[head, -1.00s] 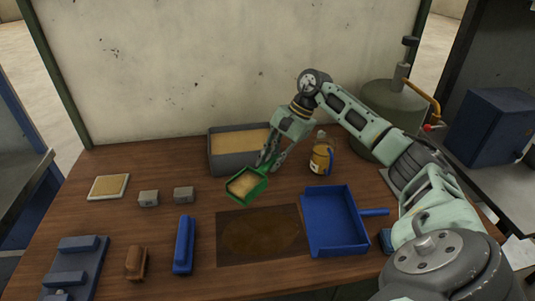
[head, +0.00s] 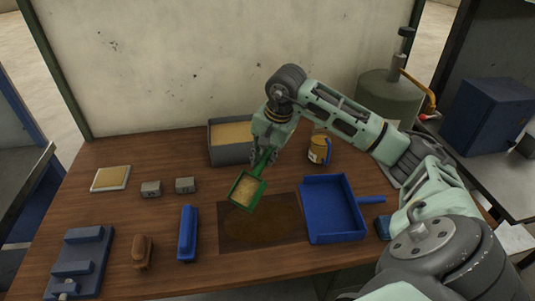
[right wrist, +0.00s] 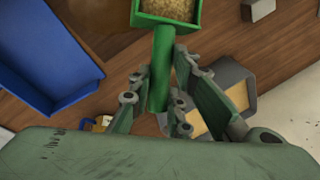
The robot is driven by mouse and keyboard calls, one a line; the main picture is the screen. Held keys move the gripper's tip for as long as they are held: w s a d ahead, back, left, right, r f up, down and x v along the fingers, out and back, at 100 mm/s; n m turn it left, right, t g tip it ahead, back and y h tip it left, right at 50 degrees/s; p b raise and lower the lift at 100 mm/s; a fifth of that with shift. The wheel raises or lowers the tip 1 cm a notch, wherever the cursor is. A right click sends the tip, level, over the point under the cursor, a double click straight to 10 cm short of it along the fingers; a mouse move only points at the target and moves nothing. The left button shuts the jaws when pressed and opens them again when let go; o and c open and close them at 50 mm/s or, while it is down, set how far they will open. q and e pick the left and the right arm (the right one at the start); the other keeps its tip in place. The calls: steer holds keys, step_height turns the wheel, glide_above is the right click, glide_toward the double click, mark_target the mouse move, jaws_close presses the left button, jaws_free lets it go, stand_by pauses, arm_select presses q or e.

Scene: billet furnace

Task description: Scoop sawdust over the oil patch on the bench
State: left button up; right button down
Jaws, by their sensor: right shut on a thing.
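My right gripper (head: 266,152) is shut on the handle of a green scoop (head: 246,191). The scoop holds sawdust and is over the bench at the back edge of the oil patch. In the right wrist view the green handle (right wrist: 161,70) runs between the fingers, with the sawdust-filled pan (right wrist: 168,10) at the top. The dark oil patch (head: 275,230) lies flat on the bench; the scoop covers its back left corner. A grey bin (head: 228,154) of sawdust stands behind the scoop, partly hidden by my gripper. My left gripper is not in view.
A blue dustpan (head: 333,225) lies right of the patch. A blue brush (head: 187,234), a brown brush (head: 141,251) and a blue fixture (head: 82,262) lie left. Two grey blocks (head: 185,185) and a pale tray (head: 111,179) are behind them. A yellow-brown jar (head: 319,150) stands behind the dustpan.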

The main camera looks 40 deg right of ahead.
steer(key=shift+s+a+r+h+p, duration=0.2)
steer(key=shift+a+r+h+p, duration=0.2)
steer(key=shift+a+r+h, duration=0.3)
steer(key=shift+a+r, duration=0.2)
steer(key=shift+r, duration=0.1)
steer(key=shift+s+a+r+t+h, duration=0.1)
steer(key=shift+a+t+h, duration=0.05)
steer(key=shift+t+h, duration=0.15)
steer(key=shift+s+a+r+t+h+p, duration=0.15)
steer(key=shift+a+r+h+p, duration=0.05)
steer(key=shift+a+r+h, duration=0.2)
steer(key=shift+s+a+r+t+h+p, duration=0.1)
steer(key=shift+a+r+t+h+p, duration=0.15)
steer(key=shift+a+h, duration=0.2)
steer(key=shift+s+d+b, duration=0.65)
steer(key=shift+s+d, duration=0.05)
steer(key=shift+d, duration=0.35)
steer(key=shift+s+d, duration=0.1)
steer(key=shift+d, duration=0.05)
